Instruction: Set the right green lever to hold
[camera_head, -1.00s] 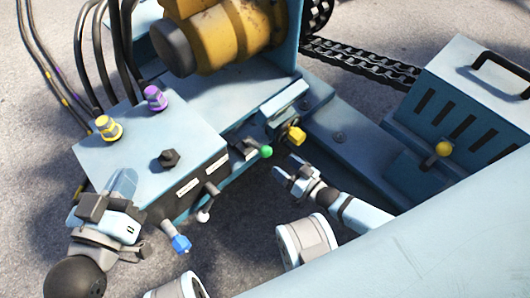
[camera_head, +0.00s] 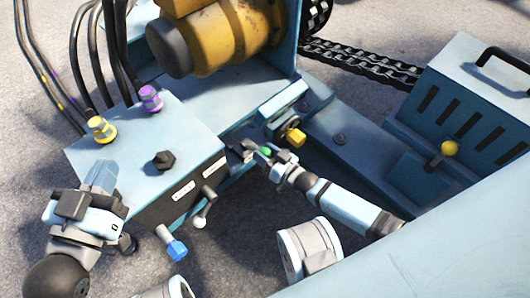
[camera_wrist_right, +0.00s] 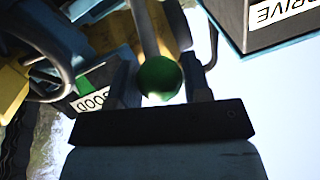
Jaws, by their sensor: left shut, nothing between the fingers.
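In the right wrist view the green ball (camera_wrist_right: 158,77) sits between the two dark fingers of my right gripper (camera_wrist_right: 163,82), on a grey rod. The fingers are open, with a bright gap showing at the ball's right side. The lever's base is partly hidden in the head view. My left gripper (camera_head: 101,176) is shut and empty, over the box's left front edge.
The control box (camera_head: 150,150) also carries a white-knobbed lever (camera_head: 200,222), a blue knob (camera_head: 176,249) and a black knob (camera_head: 163,160). A yellow knob (camera_head: 296,137) is close to the right gripper. A "DRIVE" label (camera_wrist_right: 272,10) shows in the right wrist view.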

